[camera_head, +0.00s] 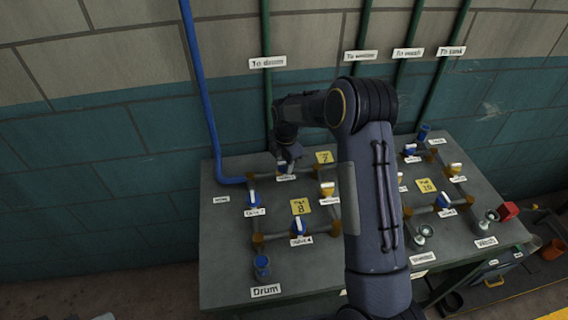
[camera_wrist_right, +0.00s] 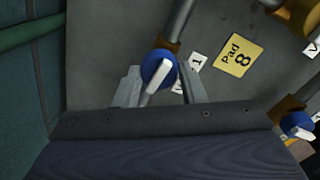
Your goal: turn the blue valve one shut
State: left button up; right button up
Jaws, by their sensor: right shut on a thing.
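My right gripper (camera_head: 286,160) reaches down over the back left of the grey bench panel. In the right wrist view, its two fingers (camera_wrist_right: 158,80) stand on either side of blue valve one (camera_wrist_right: 151,66), shut on its white lever. The lever tilts down-left, roughly in line with the grey pipe above it. A white label (camera_wrist_right: 196,61) ending in "1" is partly covered by a finger. In the head view the gripper hides most of this valve. My left gripper is not in view.
Other blue valves (camera_head: 254,199) (camera_head: 298,227) and a yellow valve (camera_head: 327,188) stand close by on the pipework. The yellow Pad 8 plate (camera_wrist_right: 238,55) lies beside valve one. A blue pipe (camera_head: 203,90) rises at the left. My right arm covers the panel's middle.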

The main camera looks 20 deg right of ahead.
jog(key=m+b, duration=0.2)
jog(key=m, duration=0.1)
jog(key=shift+w+f, duration=0.1)
jog(key=m+b, duration=0.1)
jog(key=m, duration=0.4)
jog(key=shift+a+h+b, duration=0.1)
jog(key=shift+h+b, duration=0.2)
jog(key=m, duration=0.4)
jog(key=shift+w+b, duration=0.1)
jog(key=shift+b, duration=0.3)
jog(key=shift+m+h, duration=0.3)
jog(key=shift+m, duration=1.9)
jog(key=shift+g, duration=0.3)
jog(key=o, duration=1)
jog(key=shift+r, duration=0.25)
